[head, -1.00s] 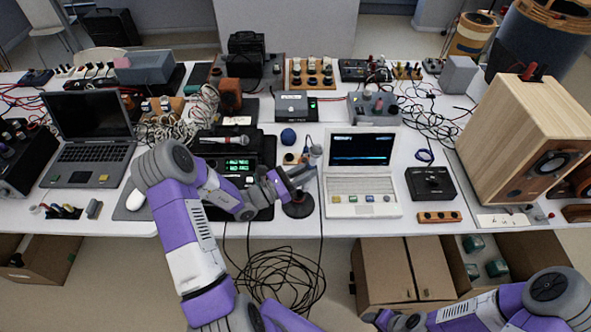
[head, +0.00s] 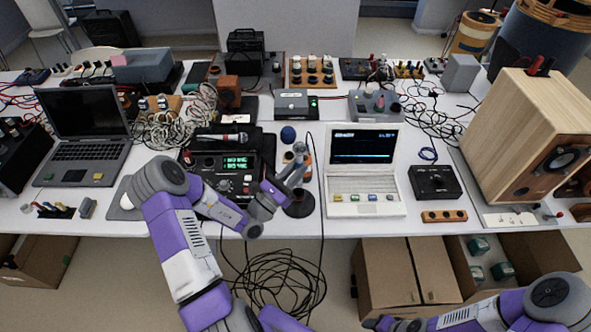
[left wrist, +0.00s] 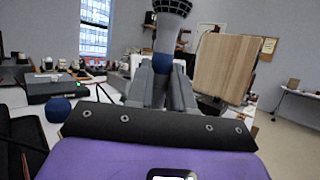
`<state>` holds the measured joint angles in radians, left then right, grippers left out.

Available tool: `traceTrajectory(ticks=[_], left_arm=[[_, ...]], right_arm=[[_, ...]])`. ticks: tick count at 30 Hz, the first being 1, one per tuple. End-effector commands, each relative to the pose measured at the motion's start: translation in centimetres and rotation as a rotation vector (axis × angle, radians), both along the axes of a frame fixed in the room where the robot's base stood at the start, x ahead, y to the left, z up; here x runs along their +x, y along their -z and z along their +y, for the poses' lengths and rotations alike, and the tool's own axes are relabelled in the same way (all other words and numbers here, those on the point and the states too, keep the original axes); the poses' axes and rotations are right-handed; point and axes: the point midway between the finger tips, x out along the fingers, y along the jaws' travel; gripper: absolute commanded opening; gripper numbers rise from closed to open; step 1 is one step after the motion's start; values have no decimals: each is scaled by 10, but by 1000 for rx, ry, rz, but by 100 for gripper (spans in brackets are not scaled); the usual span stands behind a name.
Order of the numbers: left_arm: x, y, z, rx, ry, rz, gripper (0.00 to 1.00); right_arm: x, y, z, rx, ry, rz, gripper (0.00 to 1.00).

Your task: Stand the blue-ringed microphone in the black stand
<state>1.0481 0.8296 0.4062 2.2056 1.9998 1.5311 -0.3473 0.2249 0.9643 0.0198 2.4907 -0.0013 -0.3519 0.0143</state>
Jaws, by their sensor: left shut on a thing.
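The blue-ringed microphone (head: 300,148) is held upright, grey head up, in my left gripper (head: 296,173). In the left wrist view, its blue ring (left wrist: 163,63) shows just above the two fingers, with its grey body and mesh head (left wrist: 172,8) above. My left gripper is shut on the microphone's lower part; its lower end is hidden. The black stand (head: 299,207) has a round base near the table's front edge, below the gripper. I cannot tell whether microphone and stand touch.
A white laptop (head: 363,195) stands just right of the stand. A black device with green digits (head: 238,165) is to the left, with a red-ringed microphone (head: 222,138) behind it. A blue ball (head: 288,134) lies behind. A wooden speaker (head: 520,130) stands at right.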

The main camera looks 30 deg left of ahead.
Motion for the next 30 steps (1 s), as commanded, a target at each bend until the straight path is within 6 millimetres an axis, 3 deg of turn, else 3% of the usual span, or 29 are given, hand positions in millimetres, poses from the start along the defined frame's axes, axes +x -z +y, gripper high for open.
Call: traceTrajectory(ticks=[18,30], left_arm=[[0,43,0,0,1,0,0],[0,70,0,-1,1,0,0]], right_arm=[[0,47,0,0,0,0,56],[0,59,0,0,0,0,56]])
